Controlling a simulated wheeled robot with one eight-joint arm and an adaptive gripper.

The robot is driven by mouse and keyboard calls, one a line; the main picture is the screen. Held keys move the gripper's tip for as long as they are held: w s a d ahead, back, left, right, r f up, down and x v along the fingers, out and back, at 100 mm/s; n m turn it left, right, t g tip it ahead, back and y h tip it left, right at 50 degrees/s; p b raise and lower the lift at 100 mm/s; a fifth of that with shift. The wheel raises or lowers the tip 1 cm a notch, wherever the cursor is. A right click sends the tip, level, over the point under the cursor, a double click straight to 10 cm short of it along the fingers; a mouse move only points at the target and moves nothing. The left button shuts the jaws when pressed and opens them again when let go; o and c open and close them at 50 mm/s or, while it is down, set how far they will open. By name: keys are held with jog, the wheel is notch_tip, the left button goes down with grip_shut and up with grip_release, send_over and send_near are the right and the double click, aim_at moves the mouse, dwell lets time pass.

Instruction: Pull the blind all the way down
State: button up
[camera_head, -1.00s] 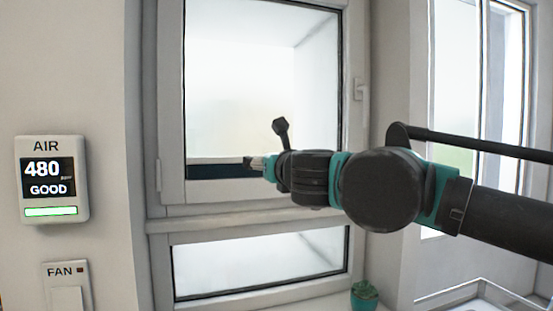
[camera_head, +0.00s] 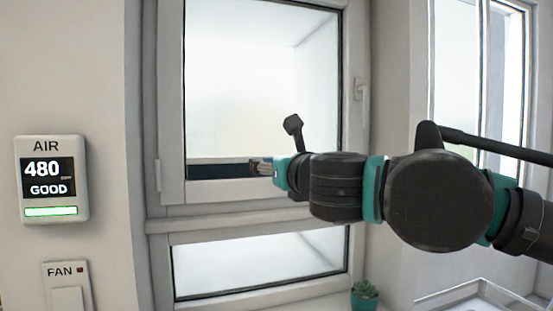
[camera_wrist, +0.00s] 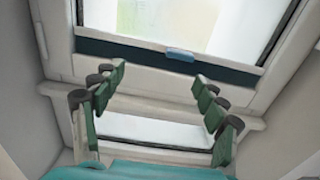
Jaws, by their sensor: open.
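The blind (camera_head: 240,90) looks like a pale sheet across the upper window pane. A thin pale rail crosses near the pane's bottom, with a dark blue strip (camera_head: 215,171) directly below it. In the wrist view a small light-blue tab (camera_wrist: 180,55) sits at the rail, over the strip's top edge. My gripper (camera_head: 262,166) is in front of the strip's right part in the head view. In the wrist view my gripper (camera_wrist: 158,76) is open and empty, its green fingers spread below the tab and apart from it. The head view hides the tab behind my gripper.
A lower window pane (camera_head: 255,262) lies under a white ledge. A window handle (camera_head: 360,90) is on the right of the frame. An air monitor (camera_head: 51,180) and a fan switch (camera_head: 66,288) are on the left wall.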

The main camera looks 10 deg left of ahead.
jog(key=v, duration=0.6)
jog(key=shift+s+d, duration=0.25)
dwell(0.4)
jog(key=shift+s, duration=0.1)
dwell(0.3)
jog(key=v, duration=1.1)
jog(key=shift+s+d, duration=0.2)
jog(key=shift+s, duration=0.15)
dwell(0.4)
jog(key=shift+f, duration=0.1)
